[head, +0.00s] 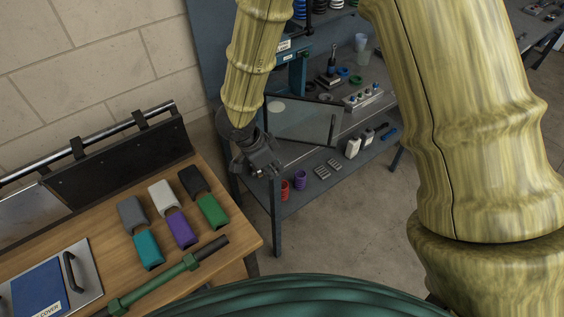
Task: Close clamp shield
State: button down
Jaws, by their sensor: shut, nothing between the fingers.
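A clear panel with a dark frame (302,122), which looks like the clamp shield, stands at the front of the grey-blue workbench (330,185), near the blue upright of a press (297,75). It is seen at an angle, and I cannot tell how far open it is. My gripper (264,168) is shut and empty. In the picture it lies just left of and below the panel's lower left corner. Whether it touches the panel cannot be told. My arm hides part of the area left of the panel.
A wooden table (190,262) at lower left holds several coloured blocks, a green-ended bar (155,285) and a blue cover plate (40,291). Open floor (345,235) lies right of the wooden table.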

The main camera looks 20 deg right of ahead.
jog(key=d, duration=0.2)
jog(key=shift+w+d+p, duration=0.15)
jog(key=shift+d+p, duration=0.15)
jog(key=shift+p, duration=0.05)
jog(key=shift+d, duration=0.2)
